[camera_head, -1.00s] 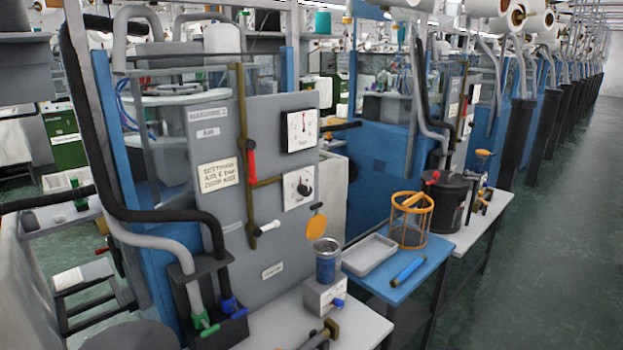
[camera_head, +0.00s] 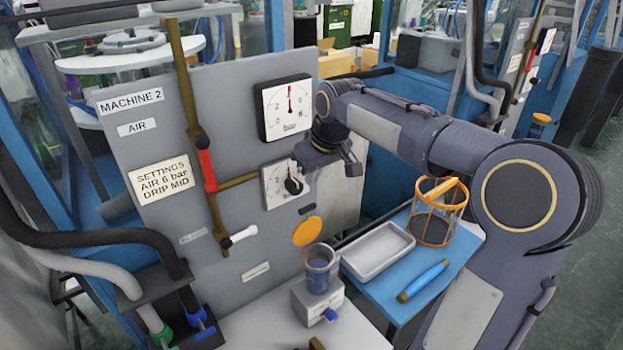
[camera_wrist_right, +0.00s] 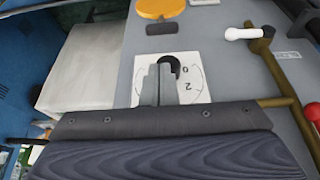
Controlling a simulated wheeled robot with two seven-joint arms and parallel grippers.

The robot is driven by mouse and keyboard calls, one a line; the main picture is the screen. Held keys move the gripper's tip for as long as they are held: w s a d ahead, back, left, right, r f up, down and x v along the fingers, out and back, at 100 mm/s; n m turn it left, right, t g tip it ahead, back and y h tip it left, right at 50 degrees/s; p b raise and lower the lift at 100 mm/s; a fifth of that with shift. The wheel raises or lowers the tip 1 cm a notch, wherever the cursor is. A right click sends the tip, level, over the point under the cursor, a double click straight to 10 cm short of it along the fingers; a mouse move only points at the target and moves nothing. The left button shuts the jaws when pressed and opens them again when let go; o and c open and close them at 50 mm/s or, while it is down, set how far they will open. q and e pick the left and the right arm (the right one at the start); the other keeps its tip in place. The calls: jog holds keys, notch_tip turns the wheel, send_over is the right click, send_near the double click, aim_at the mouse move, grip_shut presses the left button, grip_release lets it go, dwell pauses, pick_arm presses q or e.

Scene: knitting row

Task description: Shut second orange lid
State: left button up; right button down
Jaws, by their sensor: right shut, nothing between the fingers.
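An orange round lid (camera_head: 307,231) stands raised against the grey panel, behind and above a blue-grey cup (camera_head: 320,270) whose top is open. The lid also shows at the top of the right wrist view (camera_wrist_right: 160,8). A farther orange lid (camera_head: 541,117) lies flat at the neighbouring machine on the right. My right gripper (camera_head: 322,165) is shut and empty, in front of the lower dial (camera_head: 275,187), above the raised lid and apart from it. In the right wrist view its fingers (camera_wrist_right: 160,72) overlap the dial's black knob; contact cannot be told. My left gripper is out of view.
A grey tray (camera_head: 352,262), a blue cylinder (camera_head: 424,280) and an orange wire basket (camera_head: 436,232) stand on the blue table right of the cup. A brown pipe with a red handle (camera_head: 207,170) and a white-handled lever (camera_head: 243,236) jut from the panel.

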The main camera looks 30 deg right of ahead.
jog(key=x, duration=0.8)
jog(key=shift+f+p, duration=0.25)
jog(key=shift+p, duration=0.1)
